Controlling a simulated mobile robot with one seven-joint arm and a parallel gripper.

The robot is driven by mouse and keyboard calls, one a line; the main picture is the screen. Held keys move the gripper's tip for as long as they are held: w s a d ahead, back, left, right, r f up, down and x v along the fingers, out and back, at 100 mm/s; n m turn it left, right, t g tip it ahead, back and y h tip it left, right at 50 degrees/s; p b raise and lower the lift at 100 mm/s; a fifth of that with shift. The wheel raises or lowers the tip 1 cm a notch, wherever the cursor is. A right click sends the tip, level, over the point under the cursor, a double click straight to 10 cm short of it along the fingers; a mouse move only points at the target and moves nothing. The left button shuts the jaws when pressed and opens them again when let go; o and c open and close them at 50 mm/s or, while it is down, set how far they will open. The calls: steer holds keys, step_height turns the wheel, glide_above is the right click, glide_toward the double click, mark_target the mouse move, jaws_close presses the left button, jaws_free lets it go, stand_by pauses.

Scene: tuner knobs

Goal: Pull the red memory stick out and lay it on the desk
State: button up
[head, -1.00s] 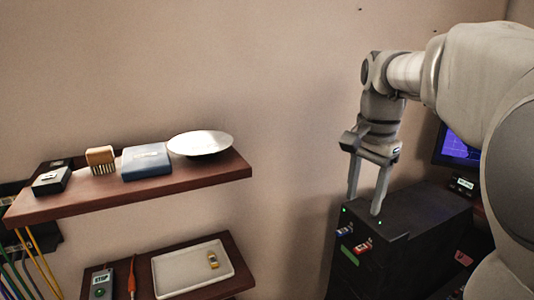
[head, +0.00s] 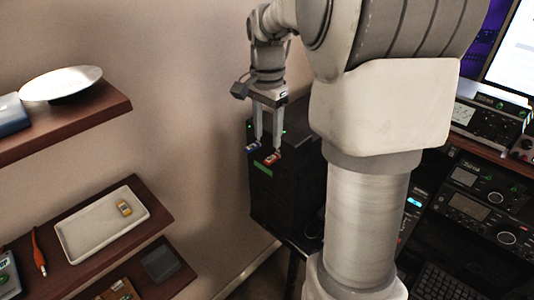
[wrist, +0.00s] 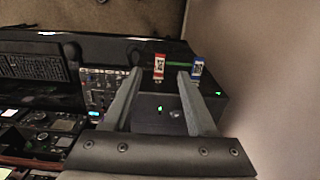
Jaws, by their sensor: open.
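The red memory stick (head: 272,159) sticks out of the front of a black computer case (head: 285,195), near its top. A blue stick (head: 253,148) sticks out to its left. My gripper (head: 267,138) is open and empty, its fingers pointing down close by the sticks in the head view. In the wrist view the red stick (wrist: 159,66) shows in the gap between the fingertips (wrist: 159,74), and the blue stick (wrist: 197,67) shows just outside the right finger. I cannot tell how far the fingertips are from the red stick.
An upper shelf (head: 60,132) carries a white plate (head: 62,83). Radio gear (head: 480,205) and a keyboard (head: 440,283) fill the right. A green label (head: 263,169) is below the sticks.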

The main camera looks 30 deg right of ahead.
mark_target(267, 161)
step_height(267, 161, down, 7)
steer(key=shift+r, duration=0.1)
stand_by(0.3)
jaws_close()
